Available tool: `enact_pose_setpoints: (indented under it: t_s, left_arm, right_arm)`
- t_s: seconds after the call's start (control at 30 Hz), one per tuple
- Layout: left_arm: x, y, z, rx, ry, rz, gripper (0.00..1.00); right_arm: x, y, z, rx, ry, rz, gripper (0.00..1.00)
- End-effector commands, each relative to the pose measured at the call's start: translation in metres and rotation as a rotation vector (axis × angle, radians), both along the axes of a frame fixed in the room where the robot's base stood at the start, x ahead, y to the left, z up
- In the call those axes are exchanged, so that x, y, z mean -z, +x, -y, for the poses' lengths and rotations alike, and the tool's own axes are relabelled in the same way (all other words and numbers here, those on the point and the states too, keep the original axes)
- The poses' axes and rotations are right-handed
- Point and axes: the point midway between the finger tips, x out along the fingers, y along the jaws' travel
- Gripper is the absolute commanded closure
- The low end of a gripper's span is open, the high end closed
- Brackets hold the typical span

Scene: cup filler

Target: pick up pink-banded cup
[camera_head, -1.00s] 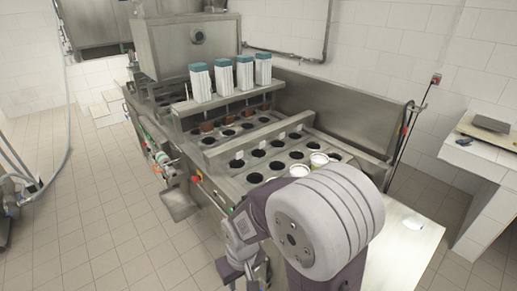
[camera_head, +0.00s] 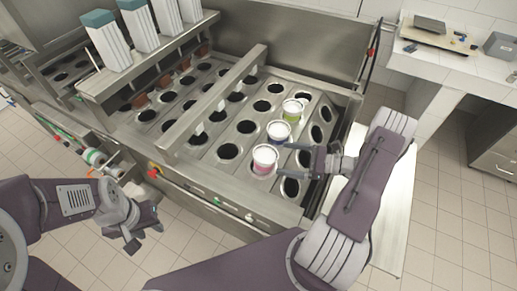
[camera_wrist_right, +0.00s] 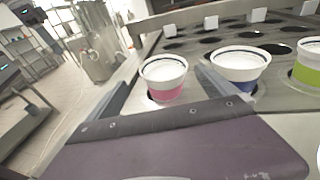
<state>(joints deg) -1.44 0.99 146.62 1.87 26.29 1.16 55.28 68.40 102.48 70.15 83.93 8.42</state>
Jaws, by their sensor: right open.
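The pink-banded cup (camera_head: 265,158) is white with a pink lower band and sits upright in a hole of the machine's plate, nearest the front of a row of three cups. It also shows in the right wrist view (camera_wrist_right: 164,90). My right gripper (camera_head: 284,159) is open, low over the plate, just right of this cup. In the right wrist view the cup stands ahead, in the gap between the two fingers (camera_wrist_right: 163,92); I cannot tell whether they touch it. My left gripper (camera_head: 143,240) hangs in front of the machine, away from the cups; its jaw state is unclear.
A blue-banded cup (camera_head: 279,132) stands close behind the pink one, and a green-banded cup (camera_head: 292,110) stands beyond it. Empty dark holes surround them. A raised metal bar (camera_head: 215,98) crosses the plate on the left. A white counter (camera_head: 450,60) stands at the right.

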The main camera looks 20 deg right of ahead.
Motion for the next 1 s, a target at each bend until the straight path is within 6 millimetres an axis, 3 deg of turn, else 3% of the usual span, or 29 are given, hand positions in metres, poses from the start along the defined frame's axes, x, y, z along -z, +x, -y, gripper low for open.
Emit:
enact_pose_setpoints:
  t_s: [0.03, 0.2, 0.37, 0.6, 0.77, 1.0]
  left_arm:
    - [0.027, -0.001, 0.000, 0.000, 0.000, -0.003, 0.64]
    - [0.041, -0.001, 0.000, -0.001, 0.000, -0.003, 0.64]
    - [0.038, -0.001, 0.000, -0.001, 0.000, -0.003, 0.64]
    - [0.024, -0.001, 0.000, 0.000, 0.000, -0.002, 0.64]
    - [0.023, -0.001, 0.000, 0.000, 0.000, -0.002, 0.64]
    - [0.005, -0.001, 0.000, 0.000, 0.000, -0.002, 0.64]
  right_arm:
    - [0.028, 0.000, 0.002, 0.013, 0.012, 0.001, 0.04]
    - [0.040, 0.001, 0.002, 0.013, 0.012, 0.002, 0.04]
    - [0.038, 0.002, -0.001, 0.010, 0.011, 0.001, 0.04]
    - [0.042, 0.022, -0.028, 0.007, 0.012, 0.000, 0.04]
    - [0.044, 0.025, -0.033, 0.008, 0.011, 0.001, 0.04]
    - [0.050, 0.047, -0.067, 0.005, 0.010, 0.001, 0.04]
